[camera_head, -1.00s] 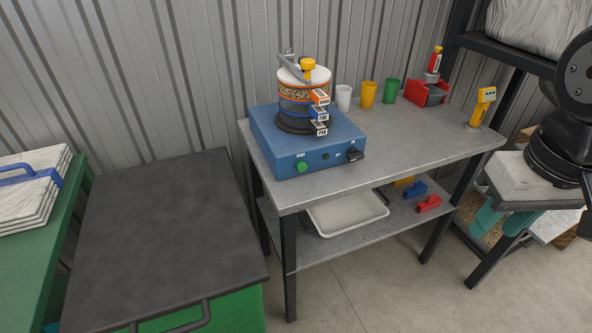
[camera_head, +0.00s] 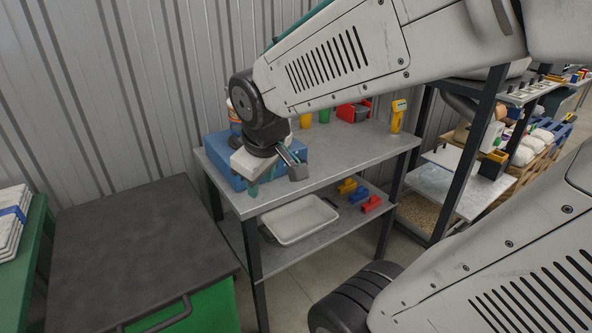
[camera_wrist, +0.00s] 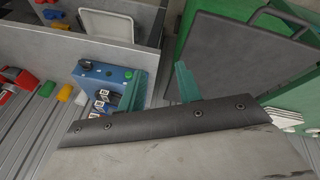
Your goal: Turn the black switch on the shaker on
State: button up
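The blue shaker box (camera_head: 218,150) stands on the grey table, largely covered by my arm in the head view. In the wrist view the shaker (camera_wrist: 112,84) shows its front panel, with the black switch (camera_wrist: 84,64) at one end and a green button (camera_wrist: 128,75) at the other. The switch is not clear in the head view. My gripper (camera_head: 262,182) is in front of the shaker. In the wrist view my gripper (camera_wrist: 161,82) has its two teal fingers apart with nothing between them. The left finger is near the green-button end, away from the switch.
The grey table (camera_head: 345,150) holds yellow and green cups, a red bin (camera_head: 353,112) and a yellow handheld device (camera_head: 397,116). A dark-topped green container (camera_head: 140,240) stands at the left.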

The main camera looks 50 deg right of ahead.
jog(key=w+d+f+n+t+h, duration=0.1)
jog(key=w+d+f+n+t, duration=0.2)
jog(key=w+d+f, duration=0.5)
jog(key=w+d+f+n+t+h, duration=0.15)
jog(key=w+d+n, duration=0.3)
jog(key=d, duration=0.65)
jog(key=d+f+n+t, duration=0.1)
jog(key=d, duration=0.1)
jog(key=d+f+n+t, duration=0.1)
jog(key=d+f+t, duration=0.1)
jog(key=d+f+n+t, duration=0.1)
jog(key=d+f, duration=0.1)
jog(key=d, duration=0.1)
jog(key=shift+w+f+t+y, duration=0.15)
jog(key=shift+f+t+y, duration=0.05)
jog(key=shift+t+y, duration=0.05)
jog(key=s+d+f+n+t, duration=0.3)
jog(key=s+t, duration=0.1)
jog(key=s, duration=0.1)
jog(key=x, duration=0.7)
jog(key=shift+w+d, duration=0.2)
jog(key=shift+d, duration=0.05)
grip_shut()
